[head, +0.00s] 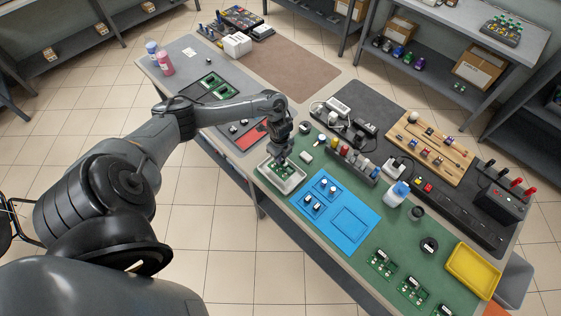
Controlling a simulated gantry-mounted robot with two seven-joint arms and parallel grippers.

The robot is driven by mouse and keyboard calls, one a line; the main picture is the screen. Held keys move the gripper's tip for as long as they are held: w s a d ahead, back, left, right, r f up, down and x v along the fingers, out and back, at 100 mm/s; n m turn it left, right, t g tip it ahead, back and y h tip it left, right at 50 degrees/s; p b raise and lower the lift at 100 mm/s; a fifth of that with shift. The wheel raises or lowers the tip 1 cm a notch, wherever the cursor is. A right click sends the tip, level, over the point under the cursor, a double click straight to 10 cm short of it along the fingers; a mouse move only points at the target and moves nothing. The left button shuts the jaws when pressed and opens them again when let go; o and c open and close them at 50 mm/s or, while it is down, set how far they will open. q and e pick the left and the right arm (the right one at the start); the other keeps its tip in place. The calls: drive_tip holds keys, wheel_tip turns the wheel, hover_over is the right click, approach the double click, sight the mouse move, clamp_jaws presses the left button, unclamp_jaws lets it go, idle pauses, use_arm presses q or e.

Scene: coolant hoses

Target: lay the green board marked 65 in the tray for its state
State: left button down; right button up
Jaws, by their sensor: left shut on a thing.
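My left gripper (281,160) points down over a white tray (288,191) at the near left of the green work mat. It is shut on a small green board (284,171), which is inside the outline of the tray; I cannot tell whether the board touches the tray floor. The fingers hide part of the board, and its number is too small to read. A yellow tray (473,271) lies empty at the right end of the bench. More green boards lie near the front edge, one of them here (381,264), their marks unreadable. My right gripper is not in view.
A blue mat (350,228) with small parts lies right of the white tray. Behind it stand a row of small bins (353,163), a white-and-blue bottle (396,193) and a wooden board with tools (430,147). A red mat (252,136) is at the left.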

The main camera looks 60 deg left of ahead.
sight(282, 166)
use_arm(q)
drive_tip(key=shift+a+f, duration=0.1)
drive_tip(key=shift+f, duration=1.95)
drive_tip(key=shift+f+b, duration=0.15)
drive_tip(key=shift+b, duration=0.15)
drive_tip(key=c, duration=1)
unclamp_jaws()
